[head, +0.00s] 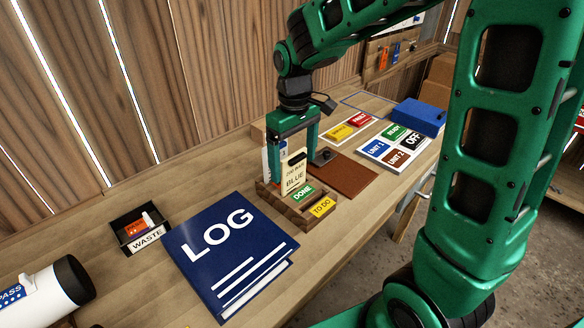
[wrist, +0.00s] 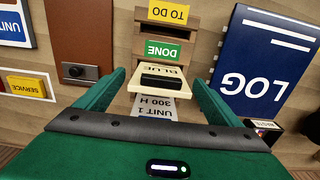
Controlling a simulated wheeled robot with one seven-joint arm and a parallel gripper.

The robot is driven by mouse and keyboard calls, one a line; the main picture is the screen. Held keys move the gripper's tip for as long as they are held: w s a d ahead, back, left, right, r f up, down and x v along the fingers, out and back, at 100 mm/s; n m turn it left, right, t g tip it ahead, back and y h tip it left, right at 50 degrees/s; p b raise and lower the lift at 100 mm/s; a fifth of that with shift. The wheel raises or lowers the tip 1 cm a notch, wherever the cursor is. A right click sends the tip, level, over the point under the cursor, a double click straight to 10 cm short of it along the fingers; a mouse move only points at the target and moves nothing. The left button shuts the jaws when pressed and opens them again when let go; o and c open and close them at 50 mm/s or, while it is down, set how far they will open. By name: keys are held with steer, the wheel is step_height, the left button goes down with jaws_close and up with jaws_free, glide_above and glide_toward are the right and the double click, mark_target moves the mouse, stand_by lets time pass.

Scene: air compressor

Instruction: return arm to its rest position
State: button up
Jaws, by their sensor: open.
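My green gripper (head: 295,160) hangs over a wooden card holder (head: 318,226) on the bench. In the wrist view my gripper (wrist: 162,84) is open, with one finger on each side of a cream card marked BLUE (wrist: 172,89). Gaps show between the fingers and the card. The card stands upright in the holder's DONE part and has a black bar at its top; it also shows in the head view (head: 294,180). Another card reading UNIT 1 300 H (wrist: 154,108) is behind it. My upper arm (head: 505,130) fills the right of the head view.
A blue LOG book (head: 225,250) and a WASTE bin (head: 127,218) lie left of the holder. A brown board (head: 345,175), a sign panel (head: 372,150) and a blue box (head: 420,117) lie right and behind. A plank wall (head: 215,60) stands close behind the bench.

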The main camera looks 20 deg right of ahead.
step_height(320, 180, up, 8)
steer(key=shift+f, duration=0.1)
steer(key=s+d+f+m, duration=0.2)
steer(key=s+d+m, duration=0.3)
steer(key=s+d, duration=0.3)
steer(key=s+d+f+m, duration=0.3)
steer(key=s+d+m, duration=0.3)
steer(key=s, duration=1.1)
steer(key=d, duration=0.3)
steer(key=shift+d, duration=0.1)
steer(key=shift+w+f, duration=0.3)
steer(key=shift+w, duration=0.25)
